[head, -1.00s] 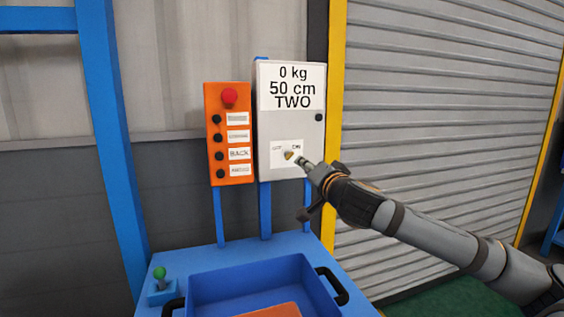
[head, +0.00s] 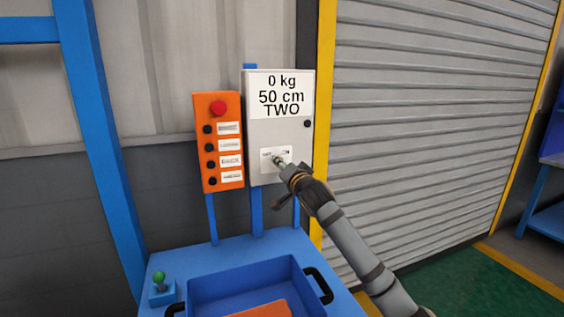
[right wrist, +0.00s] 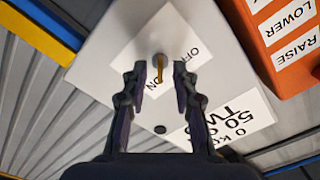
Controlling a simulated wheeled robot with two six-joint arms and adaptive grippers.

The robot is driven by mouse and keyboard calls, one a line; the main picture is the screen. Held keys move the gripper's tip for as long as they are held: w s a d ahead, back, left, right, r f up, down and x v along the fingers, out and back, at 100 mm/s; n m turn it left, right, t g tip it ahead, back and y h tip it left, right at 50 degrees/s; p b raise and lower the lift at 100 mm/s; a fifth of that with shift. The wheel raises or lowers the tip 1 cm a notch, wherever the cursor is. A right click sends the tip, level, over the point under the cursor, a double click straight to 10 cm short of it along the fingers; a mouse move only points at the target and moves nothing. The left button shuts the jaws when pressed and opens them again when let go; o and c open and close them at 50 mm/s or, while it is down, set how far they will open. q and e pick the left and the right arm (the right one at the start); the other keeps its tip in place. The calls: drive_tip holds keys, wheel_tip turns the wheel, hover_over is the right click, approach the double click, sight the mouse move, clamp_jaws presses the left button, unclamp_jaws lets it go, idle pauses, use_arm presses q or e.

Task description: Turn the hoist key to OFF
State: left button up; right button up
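The grey hoist control box (head: 257,130) carries a white key label (head: 267,153) with OFF on its left and ON on its right. In the right wrist view the brass key (right wrist: 159,72) stands out from a round grey lock on this label (right wrist: 190,35). My right gripper (right wrist: 157,76) is open, with one finger on each side of the key and a gap to both. In the head view my right gripper (head: 283,165) is at the label and largely hides the key. My left gripper is not in view.
An orange button panel (head: 225,177) with a red button (head: 218,108) stands just left of the box. Below is a blue stand with a tray (head: 213,291) and a green-topped lever (head: 159,276). A yellow post (head: 325,110) and roller shutter (head: 420,110) are to the right.

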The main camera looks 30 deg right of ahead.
drive_tip(key=shift+w, duration=0.1)
clamp_jaws()
idle(0.4)
drive_tip(key=shift+n+p, duration=5.9)
drive_tip(key=shift+n, duration=3)
unclamp_jaws()
